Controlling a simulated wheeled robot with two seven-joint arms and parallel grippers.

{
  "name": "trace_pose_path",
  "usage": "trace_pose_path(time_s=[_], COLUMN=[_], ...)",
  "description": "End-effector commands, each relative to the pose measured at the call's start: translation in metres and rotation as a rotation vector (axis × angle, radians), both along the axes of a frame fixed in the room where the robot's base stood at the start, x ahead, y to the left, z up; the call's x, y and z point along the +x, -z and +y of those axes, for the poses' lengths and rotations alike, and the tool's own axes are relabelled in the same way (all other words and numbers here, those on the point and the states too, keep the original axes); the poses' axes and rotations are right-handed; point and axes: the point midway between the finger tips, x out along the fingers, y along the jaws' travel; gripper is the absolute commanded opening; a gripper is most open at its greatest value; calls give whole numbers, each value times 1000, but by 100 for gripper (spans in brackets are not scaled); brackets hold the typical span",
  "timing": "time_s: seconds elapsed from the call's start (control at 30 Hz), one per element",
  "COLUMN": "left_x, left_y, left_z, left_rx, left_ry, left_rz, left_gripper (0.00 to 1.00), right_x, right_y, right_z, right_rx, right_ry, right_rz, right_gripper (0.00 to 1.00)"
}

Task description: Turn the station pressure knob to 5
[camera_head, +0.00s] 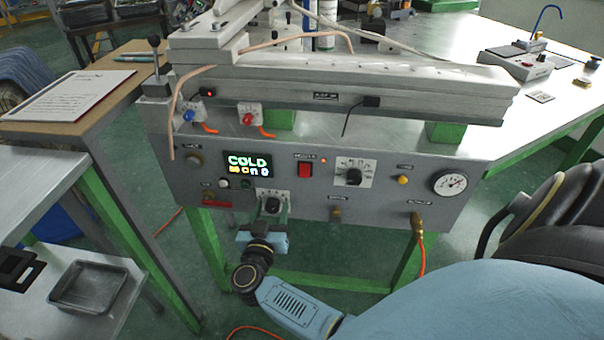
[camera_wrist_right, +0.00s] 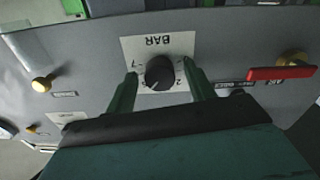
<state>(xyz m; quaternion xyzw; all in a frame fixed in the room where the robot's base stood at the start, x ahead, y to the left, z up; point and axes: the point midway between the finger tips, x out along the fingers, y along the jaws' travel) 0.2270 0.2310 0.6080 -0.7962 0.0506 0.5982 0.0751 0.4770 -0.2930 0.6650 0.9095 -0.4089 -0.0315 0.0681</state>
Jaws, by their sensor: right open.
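The pressure knob (camera_head: 272,204) is a small black dial on a white scale plate, low on the front of the grey station (camera_head: 310,203). In the right wrist view the knob (camera_wrist_right: 160,73) sits on its plate (camera_wrist_right: 158,47), marked BAR and seen upside down. My right gripper (camera_head: 271,213) is open. In the wrist view its two dark green fingers (camera_wrist_right: 160,78) stand on either side of the knob, with small gaps visible between fingers and knob. The exact knob setting is too small to read. My left gripper is not in view.
A lit display reading COLD (camera_head: 248,165), a red switch (camera_head: 305,169) and another black knob (camera_head: 354,177) are above or beside it. A brass fitting with an orange hose (camera_head: 417,222) and a round gauge (camera_head: 450,183) are at right. A red-handled valve (camera_wrist_right: 282,73) is near the fingers.

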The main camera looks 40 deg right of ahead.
Motion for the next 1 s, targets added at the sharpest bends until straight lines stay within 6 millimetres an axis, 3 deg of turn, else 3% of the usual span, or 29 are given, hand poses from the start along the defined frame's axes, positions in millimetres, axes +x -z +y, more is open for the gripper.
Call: trace_pose_path(time_s=[0.03, 0.3, 0.5, 1.0], left_x=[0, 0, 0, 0], left_y=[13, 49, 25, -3], left_z=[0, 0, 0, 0], left_rx=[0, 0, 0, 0], left_ry=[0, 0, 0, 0], left_rz=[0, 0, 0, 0], left_gripper=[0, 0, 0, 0], right_x=[0, 1, -27, -89], right_y=[5, 5, -2, -2], right_z=[-1, -1, 31, 101], right_rx=[-22, -120, -115, -129], right_ry=[-2, -2, -1, -21], right_rz=[18, 125, 137, 126], right_gripper=[54, 54, 54, 54])
